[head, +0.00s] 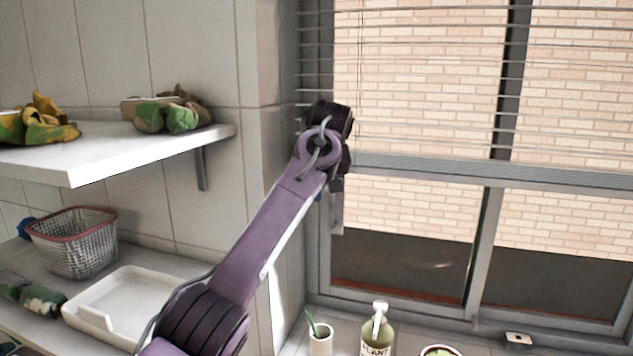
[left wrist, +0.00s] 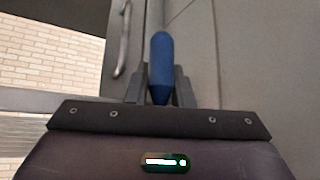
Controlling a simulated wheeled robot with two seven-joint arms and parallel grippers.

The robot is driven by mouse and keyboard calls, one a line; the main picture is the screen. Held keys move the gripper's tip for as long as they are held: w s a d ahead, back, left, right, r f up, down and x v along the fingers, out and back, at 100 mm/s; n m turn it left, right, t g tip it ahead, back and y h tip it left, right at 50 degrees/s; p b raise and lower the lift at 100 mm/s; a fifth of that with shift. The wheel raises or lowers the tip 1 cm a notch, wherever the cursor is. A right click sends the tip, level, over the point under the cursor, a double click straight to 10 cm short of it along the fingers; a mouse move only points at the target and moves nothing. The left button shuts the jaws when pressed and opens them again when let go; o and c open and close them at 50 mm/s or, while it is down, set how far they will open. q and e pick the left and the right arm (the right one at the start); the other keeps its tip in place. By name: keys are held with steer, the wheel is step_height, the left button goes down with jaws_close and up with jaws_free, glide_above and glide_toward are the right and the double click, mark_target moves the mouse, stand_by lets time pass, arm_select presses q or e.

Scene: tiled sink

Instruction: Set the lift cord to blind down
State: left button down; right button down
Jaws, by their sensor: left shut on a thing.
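The window blind (head: 415,80) has grey slats over the upper part of the window, and its bottom rail (head: 420,166) hangs about halfway down. My left arm reaches up to the left side of the window in the head view, and its wrist hides most of the cord area. In the left wrist view my left gripper (left wrist: 160,88) is shut on a blue cord handle (left wrist: 161,60), which stands upright between the fingers. A small bit of blue also shows beside my wrist in the head view. My right gripper is not in view.
A white shelf (head: 120,150) with cloth-like bundles juts from the tiled wall at left. Below are a wire basket (head: 75,245) and a white tray (head: 130,305). A soap bottle (head: 377,332) and a white cup (head: 320,338) stand on the sill.

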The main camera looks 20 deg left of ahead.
arm_select(q)
steer(key=shift+a+r+t, duration=0.1)
steer(key=shift+r+t, duration=0.4)
steer(key=shift+r, duration=1.35)
steer(key=c, duration=1.5)
jaws_free()
steer(key=shift+o, duration=1.1)
steer(key=shift+s, duration=0.2)
steer(key=b+v, duration=0.4)
steer(key=v, duration=0.3)
